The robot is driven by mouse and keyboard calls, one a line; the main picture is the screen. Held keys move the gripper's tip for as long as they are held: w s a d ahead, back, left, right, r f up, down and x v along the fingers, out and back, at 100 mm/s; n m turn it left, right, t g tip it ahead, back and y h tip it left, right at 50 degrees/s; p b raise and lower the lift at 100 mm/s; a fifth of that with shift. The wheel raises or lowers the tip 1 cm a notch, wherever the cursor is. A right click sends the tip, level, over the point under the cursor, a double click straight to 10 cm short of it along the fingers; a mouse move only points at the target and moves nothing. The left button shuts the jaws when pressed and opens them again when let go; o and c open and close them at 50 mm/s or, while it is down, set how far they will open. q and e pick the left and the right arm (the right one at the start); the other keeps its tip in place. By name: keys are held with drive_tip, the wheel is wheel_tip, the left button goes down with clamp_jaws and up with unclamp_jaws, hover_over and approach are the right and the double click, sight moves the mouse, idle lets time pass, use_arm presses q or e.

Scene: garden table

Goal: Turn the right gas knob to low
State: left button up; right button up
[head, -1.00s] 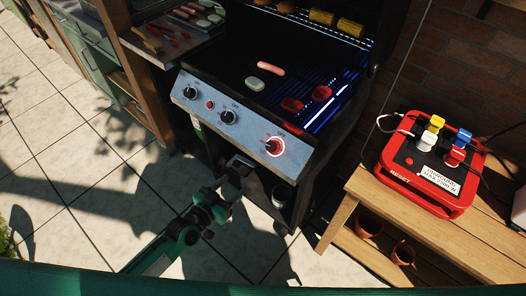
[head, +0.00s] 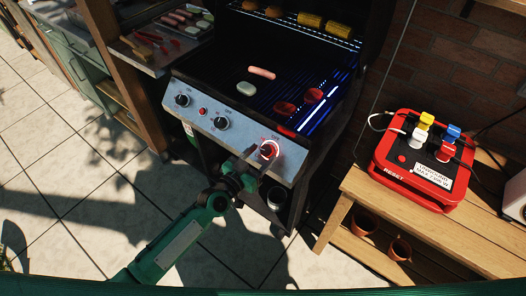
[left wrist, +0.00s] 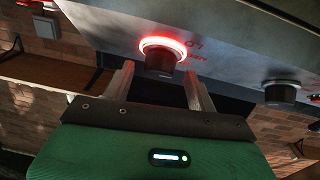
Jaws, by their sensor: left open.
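The right gas knob (head: 268,150) is on the grill's sloping grey front panel, with a lit red ring around it. In the left wrist view the knob (left wrist: 160,64) shows dark below the glowing ring. My left gripper (head: 258,158) is in front of this knob and partly covers it in the head view. In the left wrist view my left gripper (left wrist: 160,84) is open, its two fingers spread to either side of the knob's lower part. I cannot tell whether they touch it. The knob's pointer direction cannot be read clearly. My right gripper is not in view.
The middle knob (head: 221,123) and left knob (head: 182,100) are unlit on the same panel. Sausages, patties and corn lie on the grill (head: 245,75). A red switch box (head: 425,165) stands on the wooden bench (head: 370,190) at right. Paved floor is clear at left.

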use_arm(q)
drive_tip(key=shift+x, duration=0.85)
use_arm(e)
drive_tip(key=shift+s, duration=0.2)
use_arm(q)
drive_tip(key=shift+c, duration=0.3)
drive_tip(key=c, duration=0.9)
drive_tip(key=shift+r+p, duration=0.1)
drive_tip(key=shift+p, duration=0.35)
drive_tip(key=n+p, duration=0.1)
drive_tip(key=n+t+y+p, duration=0.1)
drive_tip(key=p, duration=0.1)
drive_tip(key=shift+s+d+r+n, duration=0.15)
drive_tip(key=shift+r+n, duration=0.05)
drive_tip(key=shift+n, duration=0.1)
drive_tip(key=n+t+y+p, duration=0.1)
drive_tip(key=n+y+p, duration=0.2)
drive_tip(key=n+p, duration=0.1)
drive_tip(key=shift+d, duration=0.15)
drive_tip(key=shift+f+n+y+p, duration=0.25)
drive_tip(key=shift+n+y+p, duration=1.15)
drive_tip(key=shift+n, duration=0.1)
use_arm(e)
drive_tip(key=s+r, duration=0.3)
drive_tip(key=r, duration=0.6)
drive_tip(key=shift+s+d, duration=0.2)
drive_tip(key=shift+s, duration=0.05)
